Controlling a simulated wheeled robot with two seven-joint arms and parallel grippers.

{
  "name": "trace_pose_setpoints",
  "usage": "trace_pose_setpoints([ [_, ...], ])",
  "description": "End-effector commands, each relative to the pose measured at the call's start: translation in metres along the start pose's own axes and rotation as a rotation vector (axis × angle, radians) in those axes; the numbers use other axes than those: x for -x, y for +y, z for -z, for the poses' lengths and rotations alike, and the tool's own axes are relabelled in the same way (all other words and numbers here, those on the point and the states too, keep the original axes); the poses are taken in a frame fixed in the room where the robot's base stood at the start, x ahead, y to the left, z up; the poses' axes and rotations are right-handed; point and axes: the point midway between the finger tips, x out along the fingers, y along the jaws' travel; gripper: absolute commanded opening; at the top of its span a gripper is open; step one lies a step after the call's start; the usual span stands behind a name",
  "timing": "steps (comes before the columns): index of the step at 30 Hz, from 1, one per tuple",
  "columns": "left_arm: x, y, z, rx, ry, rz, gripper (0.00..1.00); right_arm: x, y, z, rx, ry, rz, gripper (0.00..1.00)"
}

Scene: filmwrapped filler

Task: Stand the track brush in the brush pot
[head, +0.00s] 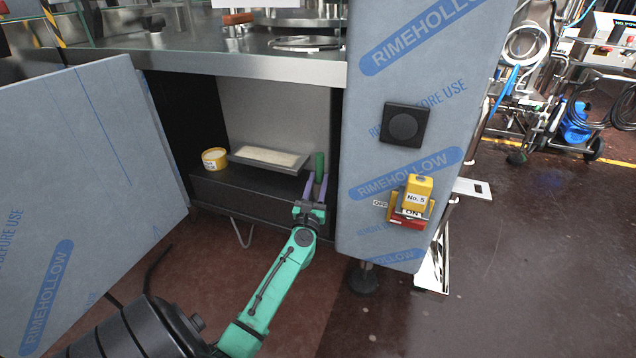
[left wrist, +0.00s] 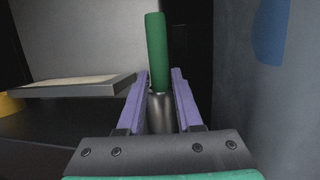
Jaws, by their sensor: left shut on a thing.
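The track brush (head: 319,166) shows as an upright green handle at the right end of the dark cabinet shelf. It also shows in the left wrist view (left wrist: 156,50), with a grey metal part below the green. My left gripper (head: 314,190) has its purple fingers either side of this metal part, shut on the brush. The brush's lower end is hidden by the gripper. I cannot make out the brush pot for certain. A small yellow tub (head: 214,159) with a pale top stands at the shelf's left. My right gripper is out of view.
A shallow grey tray (head: 268,159) with pale contents lies on the shelf (head: 240,185), between tub and brush. The open cabinet door (head: 90,190) stands at the left. A film-wrapped panel (head: 390,200) with a yellow switch box (head: 417,194) bounds the opening closely at the right.

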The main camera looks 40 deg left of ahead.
Motion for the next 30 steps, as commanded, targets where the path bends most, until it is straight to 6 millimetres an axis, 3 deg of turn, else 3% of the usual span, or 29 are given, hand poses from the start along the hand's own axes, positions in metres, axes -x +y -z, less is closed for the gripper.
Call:
trace_pose_setpoints([
  [2, 0.001, 0.0, 0.002, 0.0, 0.002, 0.0, 0.0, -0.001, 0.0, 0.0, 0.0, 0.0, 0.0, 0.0],
  [3, 0.001, 0.0, 0.002, 0.0, 0.003, 0.0, 0.5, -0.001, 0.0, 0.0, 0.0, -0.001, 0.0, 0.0],
  [5, 0.001, 0.0, 0.002, 0.0, 0.003, 0.0, 0.69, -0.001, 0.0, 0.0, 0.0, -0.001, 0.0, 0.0],
  [17, 0.001, 0.0, 0.002, 0.0, 0.002, 0.0, 0.69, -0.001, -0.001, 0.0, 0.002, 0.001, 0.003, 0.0],
  [19, 0.001, 0.0, 0.002, 0.0, 0.002, 0.0, 0.69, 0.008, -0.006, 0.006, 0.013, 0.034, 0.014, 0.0],
  [24, 0.038, 0.0, 0.005, 0.0, 0.007, 0.002, 0.69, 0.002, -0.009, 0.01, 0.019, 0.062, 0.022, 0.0],
  [30, 0.096, 0.0, 0.006, -0.001, 0.007, 0.002, 0.69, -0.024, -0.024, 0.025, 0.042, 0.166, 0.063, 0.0],
])
